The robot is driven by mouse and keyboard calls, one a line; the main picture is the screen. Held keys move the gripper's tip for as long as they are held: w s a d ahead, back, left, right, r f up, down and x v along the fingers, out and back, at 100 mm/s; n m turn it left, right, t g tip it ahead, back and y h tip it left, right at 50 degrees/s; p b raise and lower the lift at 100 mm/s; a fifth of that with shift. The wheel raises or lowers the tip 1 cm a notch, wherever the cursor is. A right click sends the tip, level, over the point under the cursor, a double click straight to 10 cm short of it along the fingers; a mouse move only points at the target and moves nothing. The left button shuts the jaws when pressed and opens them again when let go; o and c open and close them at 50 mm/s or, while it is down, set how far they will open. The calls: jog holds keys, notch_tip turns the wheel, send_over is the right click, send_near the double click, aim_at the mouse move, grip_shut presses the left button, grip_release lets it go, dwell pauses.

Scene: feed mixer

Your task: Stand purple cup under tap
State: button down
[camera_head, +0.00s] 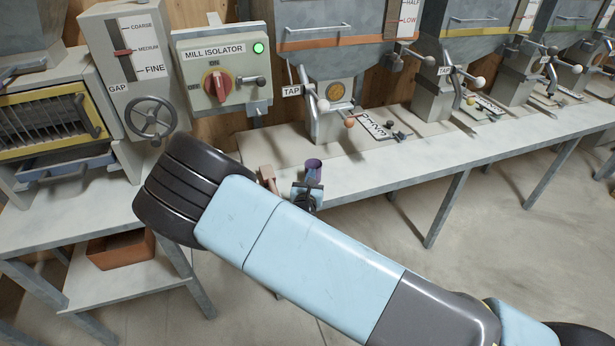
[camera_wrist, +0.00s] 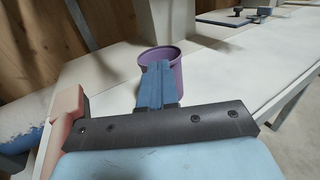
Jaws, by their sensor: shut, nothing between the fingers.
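The purple cup (camera_head: 314,168) stands upright at the front part of the pale bench, just beyond my gripper (camera_head: 307,192). In the wrist view, the cup (camera_wrist: 185,62) shows its open rim, and its near side is partly hidden by my blue finger (camera_wrist: 158,85). My gripper is shut and empty, close in front of the cup; I cannot tell whether they touch. The nearest tap (camera_head: 323,104), with a lever and knobs, sits below the first hopper, behind the cup. A TAP label (camera_head: 292,91) is beside it.
The mill isolator box (camera_head: 222,72) and handwheel (camera_head: 151,117) are at the left. More hoppers with taps line the bench (camera_head: 400,170) rightward.

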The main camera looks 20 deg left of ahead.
jog(key=v, duration=1.4)
jog(key=w+d+r+m+g+h, duration=0.2)
jog(key=w+d+r+m+h, duration=0.6)
jog(key=d+r+m+h, duration=0.4)
jog(key=s+d+r+m+g, duration=0.1)
jog(key=d+r+m+g, duration=0.35)
jog(key=d, duration=0.45)
jog(key=s+d+r+m+g+h, duration=0.1)
jog(key=d+r+m+g, duration=0.3)
jog(key=d, duration=0.4)
jog(key=s+d+r+m+g, duration=0.1)
jog(key=d+r+m+g, duration=0.3)
jog(key=d, duration=0.5)
jog(key=s+d+r+m+t+y, duration=0.1)
jog(key=s+d+r+m+y, duration=0.3)
jog(key=s+r+m, duration=0.3)
jog(key=s+d+r+m+t+y, duration=0.1)
jog(key=s+d+r+m+y, duration=0.3)
jog(key=s+r+m, duration=0.3)
jog(key=s+r+y, duration=0.1)
jog(key=s+r, duration=0.1)
jog(key=s, duration=0.1)
jog(key=shift+s+d, duration=0.35)
jog(key=shift+d, duration=0.05)
